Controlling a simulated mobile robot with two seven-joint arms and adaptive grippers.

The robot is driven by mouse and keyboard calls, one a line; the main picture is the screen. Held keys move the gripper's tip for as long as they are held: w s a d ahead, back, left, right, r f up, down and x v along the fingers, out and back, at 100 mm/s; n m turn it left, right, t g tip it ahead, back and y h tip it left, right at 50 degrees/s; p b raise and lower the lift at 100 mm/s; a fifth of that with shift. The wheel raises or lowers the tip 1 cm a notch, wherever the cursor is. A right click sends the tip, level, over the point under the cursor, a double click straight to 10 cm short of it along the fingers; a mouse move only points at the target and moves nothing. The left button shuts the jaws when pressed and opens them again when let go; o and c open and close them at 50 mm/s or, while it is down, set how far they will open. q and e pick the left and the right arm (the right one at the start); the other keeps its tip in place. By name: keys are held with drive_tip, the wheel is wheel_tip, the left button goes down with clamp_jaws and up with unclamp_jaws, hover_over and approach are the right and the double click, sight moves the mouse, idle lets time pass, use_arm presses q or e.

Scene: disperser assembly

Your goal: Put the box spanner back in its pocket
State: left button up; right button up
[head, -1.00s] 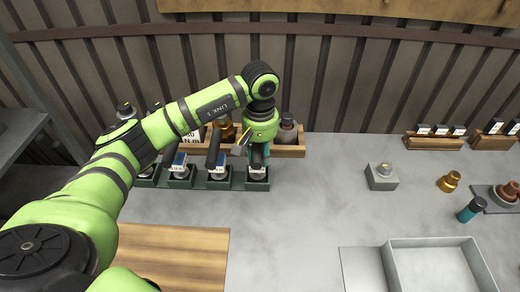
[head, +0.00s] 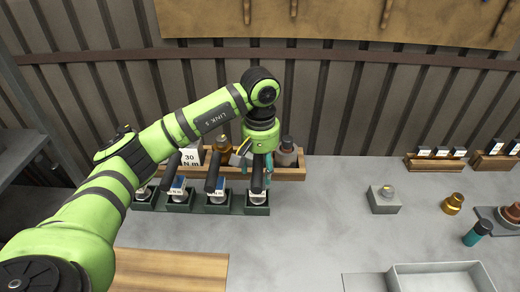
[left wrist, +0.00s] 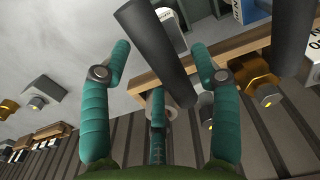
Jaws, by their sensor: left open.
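The green pocket rack (head: 229,208) stands on the bench, with dark-handled tools upright in its pockets. The tool in the rightmost pocket, apparently the box spanner, has a plain black handle (head: 257,174). Its lower end sits in the pocket. My left gripper (head: 257,170) is above that pocket with teal fingers around the handle. In the left wrist view the fingers (left wrist: 158,85) are spread, with gaps beside the black handle (left wrist: 158,50). The handle hides part of the pocket there. My right gripper is in neither view.
Behind the rack is a wooden tray (head: 291,173) with a brass fitting (head: 222,151) and a grey bottle-like part (head: 287,152). A grey block (head: 384,200), brass part (head: 453,203) and teal cylinder (head: 478,233) lie right. The bench between is clear.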

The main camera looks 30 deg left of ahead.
use_arm(q)
wheel_tip(320, 180, up, 8)
drive_tip(key=shift+r+b, duration=0.25)
drive_tip(key=shift+b, duration=0.25)
